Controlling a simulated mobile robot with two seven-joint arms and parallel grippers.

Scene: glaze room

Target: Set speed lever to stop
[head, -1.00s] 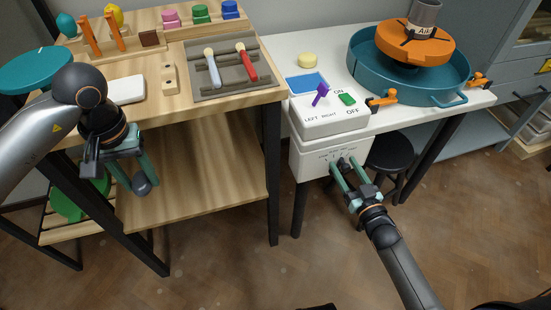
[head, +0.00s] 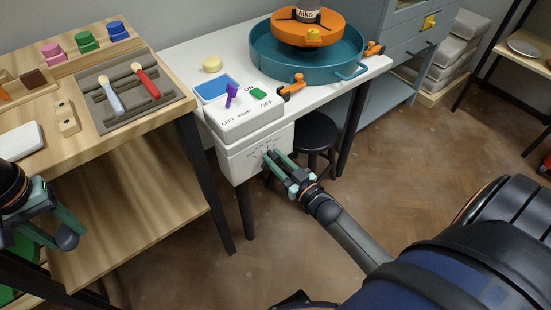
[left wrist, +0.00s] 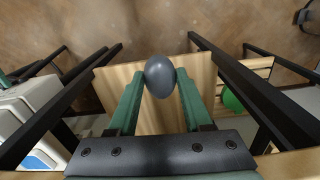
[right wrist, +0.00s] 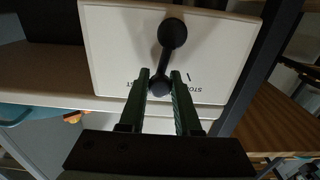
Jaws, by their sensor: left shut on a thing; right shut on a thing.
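The white control box (head: 245,140) stands at the front corner of the white table, with lettering on its front face. The black speed lever (right wrist: 168,58) shows in the right wrist view, running from a round hub to a ball knob. My right gripper (head: 270,160) is at this front face, and its fingers are closed about the knob. A "STOP" mark is beside the lever, next to one finger; the other lettering is partly hidden. My left gripper (head: 64,230) is shut on a dark grey rounded object (left wrist: 159,76), held off to the left by the wooden bench.
On the box top are a purple lever (head: 231,95) and a green button (head: 259,92). Behind are a yellow sponge (head: 212,64) and a teal basin (head: 300,65) with orange clamps. A black stool (head: 316,137) stands under the table. The floor in front is clear.

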